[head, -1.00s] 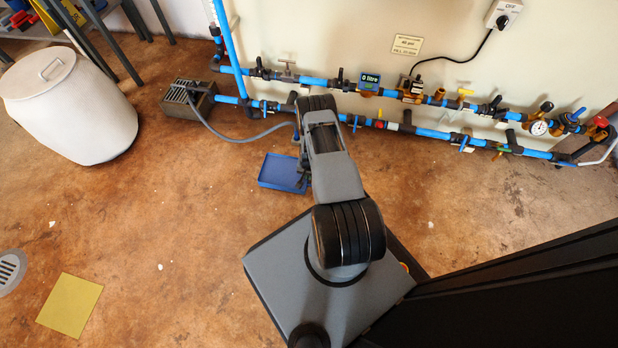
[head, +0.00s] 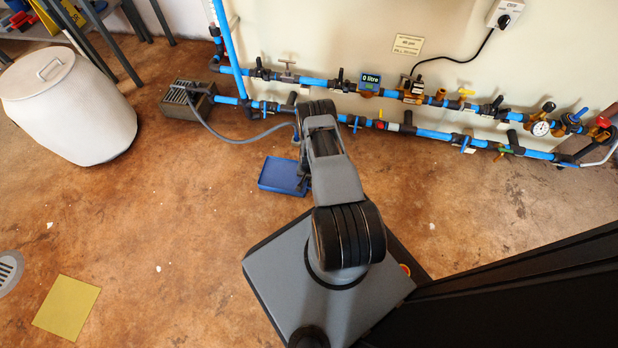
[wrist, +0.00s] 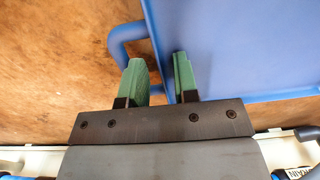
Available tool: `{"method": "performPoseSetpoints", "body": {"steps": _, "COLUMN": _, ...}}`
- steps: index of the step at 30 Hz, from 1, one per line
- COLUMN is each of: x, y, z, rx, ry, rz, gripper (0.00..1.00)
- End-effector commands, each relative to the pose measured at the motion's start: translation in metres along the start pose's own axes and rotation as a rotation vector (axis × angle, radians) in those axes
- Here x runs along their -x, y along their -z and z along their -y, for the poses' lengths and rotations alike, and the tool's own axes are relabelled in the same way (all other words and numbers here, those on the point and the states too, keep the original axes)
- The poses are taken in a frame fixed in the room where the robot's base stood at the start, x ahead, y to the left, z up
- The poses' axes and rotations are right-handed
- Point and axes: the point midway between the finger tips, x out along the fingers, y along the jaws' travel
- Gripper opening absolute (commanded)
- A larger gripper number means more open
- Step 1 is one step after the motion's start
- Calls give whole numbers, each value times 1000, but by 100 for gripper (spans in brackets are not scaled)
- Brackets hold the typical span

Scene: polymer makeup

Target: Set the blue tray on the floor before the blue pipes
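The blue tray (head: 277,177) shows in the head view as a flat, level rectangle in front of the blue pipes (head: 440,134). I cannot tell whether it rests on the floor or hangs just above it. My gripper (head: 304,178) is at the tray's right side, partly hidden by my arm. In the wrist view the tray (wrist: 235,50) fills the upper right, with a looped blue handle (wrist: 117,42) at its edge. The contact itself is not clear.
A grey box (head: 187,100) with a hose stands left of the tray against the wall. A white drum (head: 70,108) stands farther left. A yellow sheet (head: 67,307) lies at the lower left near a floor drain (head: 8,270). The brown floor between is clear.

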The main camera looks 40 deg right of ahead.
Motion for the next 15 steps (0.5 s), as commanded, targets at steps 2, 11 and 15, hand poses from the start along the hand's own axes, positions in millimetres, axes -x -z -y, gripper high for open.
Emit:
{"method": "performPoseSetpoints", "body": {"steps": 2, "x": 1, "y": 0, "z": 0, "rx": 0, "ry": 0, "rz": 0, "gripper": 28}}
{"method": "performPoseSetpoints", "body": {"steps": 11, "x": 43, "y": 1, "z": 0, "rx": 0, "ry": 0, "rz": -1, "gripper": 28}}
{"method": "performPoseSetpoints", "body": {"steps": 15, "x": 71, "y": 1, "z": 0, "rx": 0, "ry": 0, "rz": -1, "gripper": 28}}
